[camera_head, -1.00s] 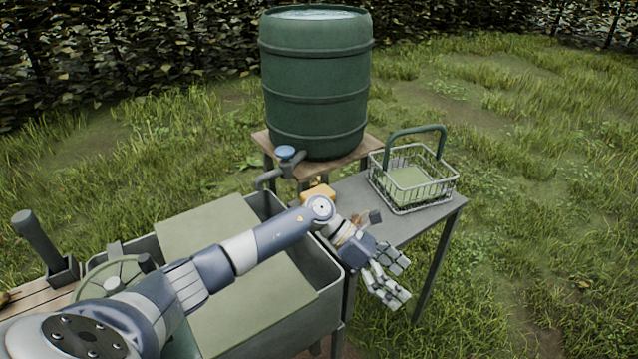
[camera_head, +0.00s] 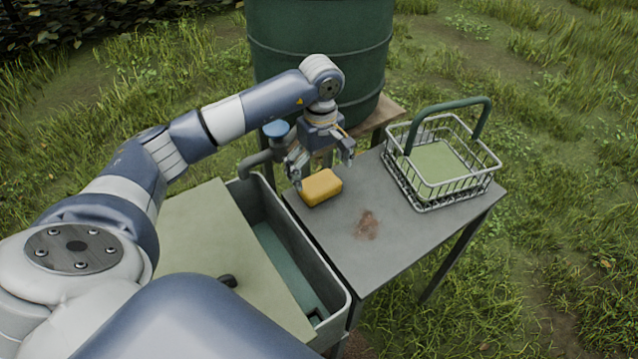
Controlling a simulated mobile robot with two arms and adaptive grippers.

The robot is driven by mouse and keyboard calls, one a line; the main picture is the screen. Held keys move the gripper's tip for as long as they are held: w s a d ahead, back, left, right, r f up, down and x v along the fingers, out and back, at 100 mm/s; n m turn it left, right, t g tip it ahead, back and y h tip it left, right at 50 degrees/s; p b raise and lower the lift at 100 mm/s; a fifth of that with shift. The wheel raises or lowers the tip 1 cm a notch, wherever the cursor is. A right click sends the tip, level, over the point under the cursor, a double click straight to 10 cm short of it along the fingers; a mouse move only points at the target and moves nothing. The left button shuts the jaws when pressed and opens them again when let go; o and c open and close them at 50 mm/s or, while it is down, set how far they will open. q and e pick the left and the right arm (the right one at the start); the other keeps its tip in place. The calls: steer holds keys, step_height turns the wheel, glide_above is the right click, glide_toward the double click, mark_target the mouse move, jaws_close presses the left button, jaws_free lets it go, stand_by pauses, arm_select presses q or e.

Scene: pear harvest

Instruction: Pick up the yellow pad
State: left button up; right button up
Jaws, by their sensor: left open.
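The yellow pad (camera_head: 321,188) is a small rounded block lying on the grey side table, near its back left edge beside the sink. My left gripper (camera_head: 322,172) is open and points down just behind and above the pad, one finger to its left and one to its upper right. I cannot tell whether a finger touches the pad. No fingers of my right gripper show.
A wire basket (camera_head: 440,205) with a green handle stands on the table (camera_head: 400,245) at right. A brown stain (camera_head: 366,225) marks the tabletop. The sink (camera_head: 318,275), partly covered by a green board (camera_head: 215,250), adjoins it. A blue-topped tap (camera_head: 277,129) and green barrel (camera_head: 345,60) are close behind.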

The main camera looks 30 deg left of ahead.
mark_target(319, 182)
arm_select(q)
steer(key=f, duration=0.1)
steer(key=f+p, duration=0.1)
steer(key=f, duration=0.3)
steer(key=shift+w+a+p, duration=0.3)
steer(key=shift+w+a, duration=0.05)
steer(key=shift+f, duration=0.45)
steer(key=shift+c, duration=0.2)
steer(key=c, duration=0.9)
steer(key=shift+c, duration=0.2)
arm_select(e)
steer(key=shift+w+a+r, duration=0.25)
steer(key=shift+w+r, duration=0.2)
steer(key=shift+w, duration=0.05)
steer(key=shift+w+a+r, duration=0.2)
steer(key=shift+w+r, duration=0.2)
steer(key=shift+w, duration=0.1)
